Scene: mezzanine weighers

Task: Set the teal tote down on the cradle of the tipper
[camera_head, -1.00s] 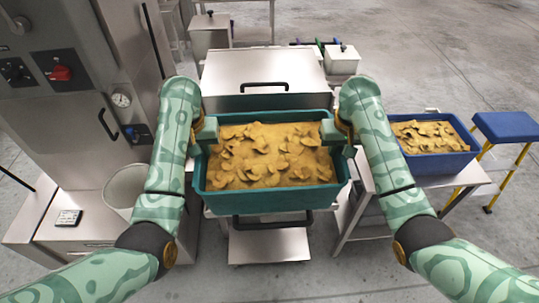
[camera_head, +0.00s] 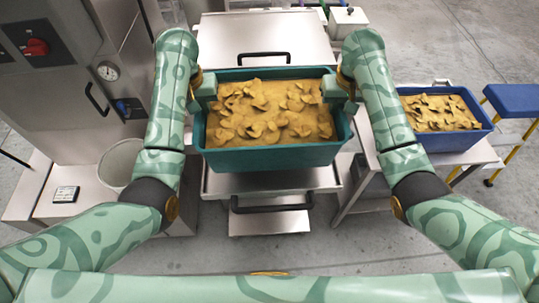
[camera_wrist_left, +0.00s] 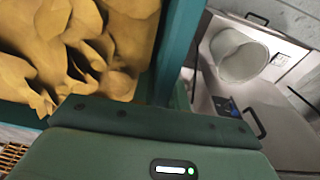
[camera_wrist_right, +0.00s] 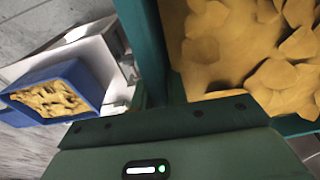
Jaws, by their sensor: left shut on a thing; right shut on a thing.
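The teal tote (camera_head: 270,160), full of yellow-brown chip-like pieces, is level between my two grippers. My left gripper (camera_head: 206,92) is shut on its left end wall and my right gripper (camera_head: 338,90) on its right end wall. The tote's wall also shows in the left wrist view (camera_wrist_left: 178,45) and right wrist view (camera_wrist_right: 142,40). Below and in front of the tote is a steel platform (camera_head: 270,181) with a black bar handle, perhaps the tipper's cradle. The tote hides most of it, and I cannot tell whether they touch.
A steel lid (camera_head: 262,35) with a black handle lies just behind the tote. A blue tote (camera_head: 452,140) of similar pieces stands on a steel table at right, beside a blue stool (camera_head: 512,99). At left are a steel cabinet (camera_head: 60,95) and a white bucket (camera_head: 118,165).

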